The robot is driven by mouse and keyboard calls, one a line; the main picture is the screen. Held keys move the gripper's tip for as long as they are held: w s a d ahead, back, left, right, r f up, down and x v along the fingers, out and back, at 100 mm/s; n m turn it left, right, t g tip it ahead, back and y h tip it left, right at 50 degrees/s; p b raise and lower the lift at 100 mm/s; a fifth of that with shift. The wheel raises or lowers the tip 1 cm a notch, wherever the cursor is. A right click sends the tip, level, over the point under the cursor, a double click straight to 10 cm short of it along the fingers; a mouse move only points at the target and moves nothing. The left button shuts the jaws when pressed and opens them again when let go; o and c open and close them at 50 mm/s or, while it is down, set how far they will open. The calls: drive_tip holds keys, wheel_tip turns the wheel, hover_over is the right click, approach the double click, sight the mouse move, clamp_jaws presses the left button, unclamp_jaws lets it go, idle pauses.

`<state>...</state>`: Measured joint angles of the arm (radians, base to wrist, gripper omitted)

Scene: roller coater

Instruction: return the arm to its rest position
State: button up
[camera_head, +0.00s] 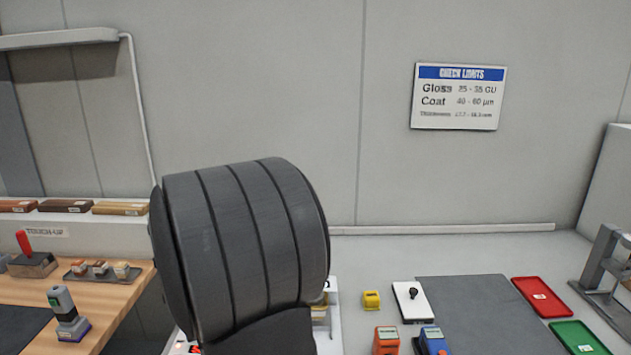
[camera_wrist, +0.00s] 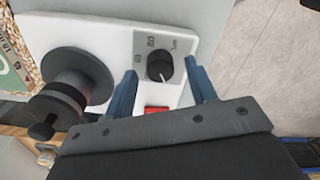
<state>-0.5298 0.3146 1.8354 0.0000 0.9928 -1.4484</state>
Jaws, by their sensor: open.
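My gripper (camera_wrist: 163,92) shows in the wrist view with its two blue fingers spread apart and nothing held between them. A black rotary knob (camera_wrist: 159,67) on a grey dial plate sits in the gap between the fingers, on a white machine panel (camera_wrist: 118,32). I cannot tell whether either finger touches the knob. A red button (camera_wrist: 156,110) shows just below the knob, partly hidden by the gripper body. In the head view my dark arm link fills the middle and hides the gripper and most of the machine.
In the wrist view a black handwheel (camera_wrist: 72,85) stands left of the gripper. In the head view, a yellow block (camera_head: 371,300), orange gauge (camera_head: 386,341), blue gauge (camera_head: 432,341), red tray (camera_head: 541,296) and green tray (camera_head: 578,338) lie right. A wooden bench (camera_head: 118,290) is left.

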wheel_tip(320, 180, up, 17)
wheel_tip(320, 180, down, 18)
drive_tip(key=shift+f, duration=0.1)
drive_tip(key=m, duration=0.8)
drive_tip(key=shift+m, duration=0.4)
drive_tip(key=m, duration=0.4)
drive_tip(key=shift+m, duration=0.4)
drive_tip(key=m, duration=0.4)
